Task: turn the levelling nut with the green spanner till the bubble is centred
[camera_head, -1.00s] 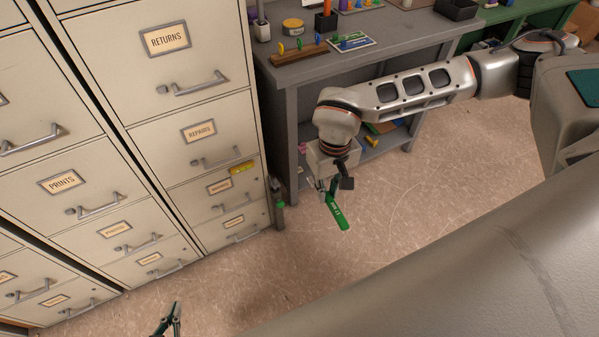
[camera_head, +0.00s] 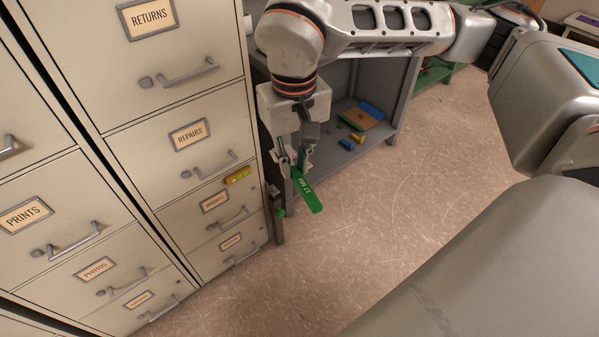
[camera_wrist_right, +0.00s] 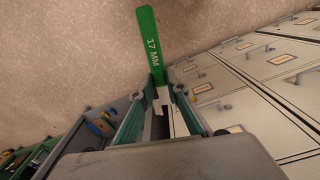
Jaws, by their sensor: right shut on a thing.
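The green spanner (camera_head: 309,192), marked "17 MM", is held in my right gripper (camera_head: 296,164) below the wrist. In the right wrist view the spanner (camera_wrist_right: 149,42) points away, with its metal end between the shut fingers (camera_wrist_right: 164,92). A yellow piece (camera_head: 238,175), which looks like the bubble level, sits on the cabinet front under the REPAIRS drawer. Its bubble is too small to read. A grey upright fitting with a green part (camera_head: 276,200) stands at the cabinet's right edge, left of the spanner and apart from it in the picture. I cannot make out the levelling nut. My left gripper is out of view.
The filing cabinets (camera_head: 190,95) with protruding handles fill the left. A grey workbench stands behind my right arm, its lower shelf (camera_head: 373,150) holding small blue, yellow and brown things. The floor (camera_head: 380,215) to the right is clear.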

